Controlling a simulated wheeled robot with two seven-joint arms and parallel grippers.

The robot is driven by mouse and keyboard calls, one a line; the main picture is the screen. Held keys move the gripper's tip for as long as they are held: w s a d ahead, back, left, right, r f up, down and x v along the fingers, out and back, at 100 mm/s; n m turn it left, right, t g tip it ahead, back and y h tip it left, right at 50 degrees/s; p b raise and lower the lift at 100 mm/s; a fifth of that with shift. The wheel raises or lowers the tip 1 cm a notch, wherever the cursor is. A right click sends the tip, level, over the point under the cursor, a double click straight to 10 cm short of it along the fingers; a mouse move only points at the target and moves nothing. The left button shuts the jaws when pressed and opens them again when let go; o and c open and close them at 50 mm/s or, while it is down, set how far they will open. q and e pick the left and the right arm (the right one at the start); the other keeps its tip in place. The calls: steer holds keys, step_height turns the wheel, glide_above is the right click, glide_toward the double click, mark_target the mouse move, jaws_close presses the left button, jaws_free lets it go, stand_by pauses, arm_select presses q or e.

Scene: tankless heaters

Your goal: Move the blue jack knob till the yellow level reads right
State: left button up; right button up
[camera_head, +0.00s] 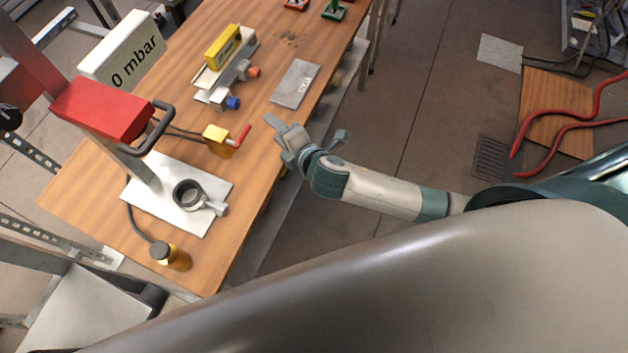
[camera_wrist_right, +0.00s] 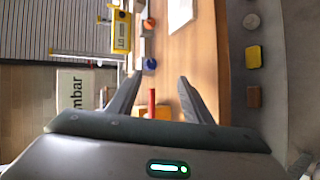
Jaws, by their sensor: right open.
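The blue jack knob (camera_head: 233,103) sits at the near end of a metal jack stand on the wooden bench; it also shows in the right wrist view (camera_wrist_right: 149,64). The yellow level (camera_head: 222,47) lies on top of the stand, and it appears in the right wrist view (camera_wrist_right: 121,31); its reading is too small to tell. My right gripper (camera_head: 281,133) is over the bench's right edge, to the right of and nearer than the blue knob, apart from it. In the right wrist view its fingers (camera_wrist_right: 160,78) are spread with nothing held between them. My left gripper is not in view.
An orange knob (camera_head: 254,72) is farther along the stand. A grey plate (camera_head: 295,84) lies to its right. A yellow valve with a red handle (camera_head: 243,134) stands left of my gripper. A red press (camera_head: 103,108) and a "0 mbar" display (camera_head: 122,50) are at left.

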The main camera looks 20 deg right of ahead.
steer(key=s+d+f+m+g+h+b, duration=0.1)
steer(key=s+d+f+m, duration=0.1)
steer(key=f, duration=0.5)
steer(key=s+d+f+m+g+b, duration=0.1)
steer(key=s+d+f+m, duration=0.1)
steer(key=f, duration=0.5)
steer(key=s+d+f+m+g+h+b, duration=0.1)
steer(key=s+d+f+m+g, duration=0.1)
steer(key=f, duration=0.4)
steer(key=shift+s+d+f+m+h, duration=0.4)
steer(key=shift+s+m, duration=0.3)
steer(key=shift+m, duration=0.7)
steer(key=shift+w+d, duration=0.1)
